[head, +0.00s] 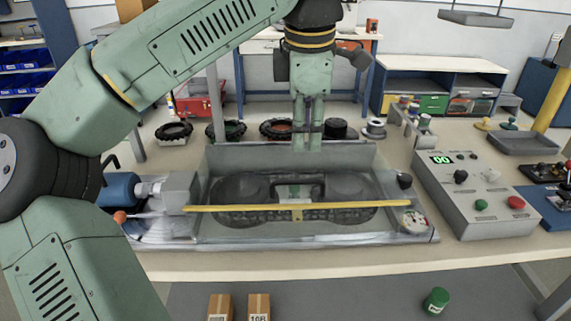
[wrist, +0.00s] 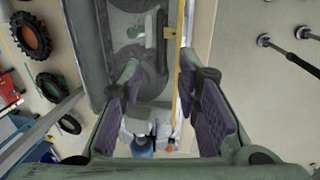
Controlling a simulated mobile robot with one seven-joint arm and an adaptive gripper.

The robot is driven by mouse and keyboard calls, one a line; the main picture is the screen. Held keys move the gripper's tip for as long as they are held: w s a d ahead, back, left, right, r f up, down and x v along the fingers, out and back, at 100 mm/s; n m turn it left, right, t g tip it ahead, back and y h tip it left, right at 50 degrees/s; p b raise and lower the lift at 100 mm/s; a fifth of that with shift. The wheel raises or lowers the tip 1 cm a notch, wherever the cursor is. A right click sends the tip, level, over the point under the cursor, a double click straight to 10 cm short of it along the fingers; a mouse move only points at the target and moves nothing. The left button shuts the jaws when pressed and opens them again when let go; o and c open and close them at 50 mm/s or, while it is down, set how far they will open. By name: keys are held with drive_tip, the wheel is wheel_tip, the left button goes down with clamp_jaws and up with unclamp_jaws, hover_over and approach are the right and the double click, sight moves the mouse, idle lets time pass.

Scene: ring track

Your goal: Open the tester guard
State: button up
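The tester (head: 240,233) is a grey bench unit holding a black rubber track loop (head: 235,212). The tester guard looks like a clear cover over the loop, with a yellow bar (head: 350,206) along its front edge. The bar lies low and level, so the guard looks closed. My gripper (head: 308,140) points down above the back part of the tester, apart from the bar. In the wrist view, my gripper (wrist: 167,78) is open and empty, its pads spread wide. The yellow bar (wrist: 179,60) shows below, between the fingers in the picture.
A blue motor (head: 120,188) sits at the tester's left end. A control box (head: 470,190) with green and red buttons stands to the right. Several black rings (head: 173,131) lie behind. Two small cartons (head: 259,306) and a green can (head: 436,301) are in front, lower down.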

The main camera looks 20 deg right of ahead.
sight(300, 180)
drive_tip(key=f, duration=0.3)
drive_tip(key=w+f+p, duration=0.1)
drive_tip(key=f, duration=0.3)
drive_tip(key=w+f, duration=0.1)
drive_tip(key=f, duration=0.2)
drive_tip(key=shift+d+f+p, duration=0.15)
drive_tip(key=shift+f+p, duration=0.1)
drive_tip(key=shift+p, duration=0.05)
clamp_jaws()
idle(0.5)
